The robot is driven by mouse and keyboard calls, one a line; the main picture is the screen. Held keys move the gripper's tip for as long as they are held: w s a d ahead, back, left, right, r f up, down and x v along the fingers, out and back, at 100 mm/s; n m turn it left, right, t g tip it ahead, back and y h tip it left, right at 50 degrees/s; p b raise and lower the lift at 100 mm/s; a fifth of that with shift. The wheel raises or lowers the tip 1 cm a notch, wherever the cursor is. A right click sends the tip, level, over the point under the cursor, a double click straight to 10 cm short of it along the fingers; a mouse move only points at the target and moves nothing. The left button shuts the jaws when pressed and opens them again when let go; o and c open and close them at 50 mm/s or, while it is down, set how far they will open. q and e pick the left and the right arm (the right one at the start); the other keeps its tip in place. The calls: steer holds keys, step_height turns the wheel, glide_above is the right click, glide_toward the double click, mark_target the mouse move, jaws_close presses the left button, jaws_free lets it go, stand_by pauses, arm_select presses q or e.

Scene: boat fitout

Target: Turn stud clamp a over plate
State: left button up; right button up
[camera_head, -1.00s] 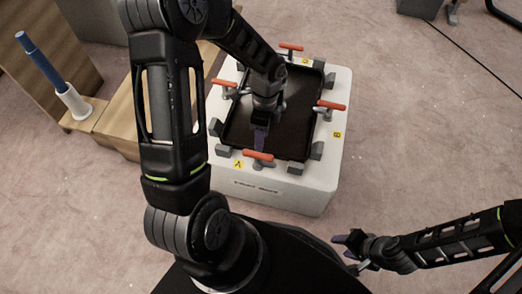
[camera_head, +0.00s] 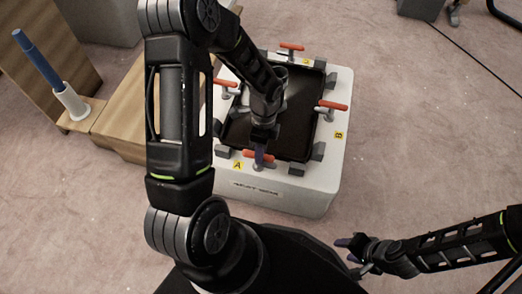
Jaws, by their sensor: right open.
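Stud clamp a (camera_head: 249,154), beside the yellow A label, has an orange bar handle on the near edge of the white block (camera_head: 316,200). The handle lies roughly left to right in the picture. The dark plate (camera_head: 297,122) is set in the top of the block. My right gripper (camera_head: 347,250) is open and empty, in front of the block at lower right.
Other orange-handled clamps stand at the right (camera_head: 332,105), back (camera_head: 292,46) and left (camera_head: 226,83) edges of the block. Several grey blocks (camera_head: 297,169) line the rim. A blue-handled tool (camera_head: 38,60) stands in a white holder at left.

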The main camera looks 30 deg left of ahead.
arm_select(q)
jaws_close()
steer(key=shift+n, duration=0.3)
steer(key=n+p, duration=0.1)
steer(key=n, duration=0.2)
steer(key=shift+a+h, duration=0.1)
steer(key=shift+h, duration=0.2)
steer(key=n, duration=0.3)
steer(key=shift+a+n+t+h+p, duration=0.1)
steer(key=shift+n+t+h+p, duration=0.2)
steer(key=shift+p, duration=0.1)
steer(key=n+t, duration=0.1)
steer(key=n, duration=0.4)
steer(key=shift+a+p, duration=0.15)
steer(key=shift+p, duration=0.25)
steer(key=n, duration=0.3)
steer(key=n+t, duration=0.1)
steer(key=n, duration=0.1)
steer(key=shift+s+a+n+p, duration=0.15)
steer(key=shift+n+p, duration=0.15)
steer(key=shift+n, duration=0.1)
